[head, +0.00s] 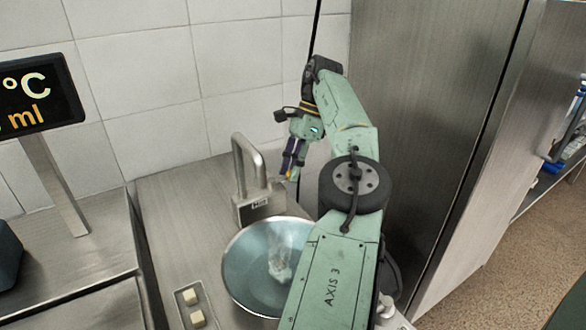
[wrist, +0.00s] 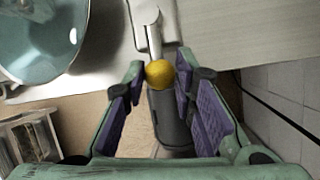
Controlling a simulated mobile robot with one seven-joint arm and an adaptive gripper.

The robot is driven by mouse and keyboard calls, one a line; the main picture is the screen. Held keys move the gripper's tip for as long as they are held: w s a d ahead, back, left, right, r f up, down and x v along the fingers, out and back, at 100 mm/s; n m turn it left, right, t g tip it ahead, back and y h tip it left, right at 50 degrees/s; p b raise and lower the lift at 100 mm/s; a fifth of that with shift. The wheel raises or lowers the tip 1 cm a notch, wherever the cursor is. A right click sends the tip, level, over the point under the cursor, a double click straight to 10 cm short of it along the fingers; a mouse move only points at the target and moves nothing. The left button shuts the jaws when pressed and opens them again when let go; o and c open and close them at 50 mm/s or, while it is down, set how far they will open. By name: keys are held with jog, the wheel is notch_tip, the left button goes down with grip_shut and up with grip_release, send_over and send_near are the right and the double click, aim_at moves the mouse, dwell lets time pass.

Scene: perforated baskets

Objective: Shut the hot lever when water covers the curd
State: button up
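The hot lever is a metal arm (wrist: 153,40) ending in a yellow ball knob (wrist: 159,73) in the wrist view. My gripper (wrist: 161,68) is open, its purple-padded fingers on either side of the knob with small gaps; contact is not clear. In the head view my gripper (head: 291,163) is just right of the tap (head: 251,168). A steel bowl (head: 235,262) below the tap holds bluish water and a pale lump of curd (head: 281,268) under a hazy, steamy patch. Whether water covers the curd is hard to tell. My arm hides the bowl's right side.
A display (head: 35,95) showing °C and ml stands on a post at left; its numbers are cut off. A tall steel cabinet (head: 425,110) bounds the right side; a tiled wall stands behind.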

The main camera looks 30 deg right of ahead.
jog(key=o, duration=0.4)
jog(key=shift+o, duration=0.2)
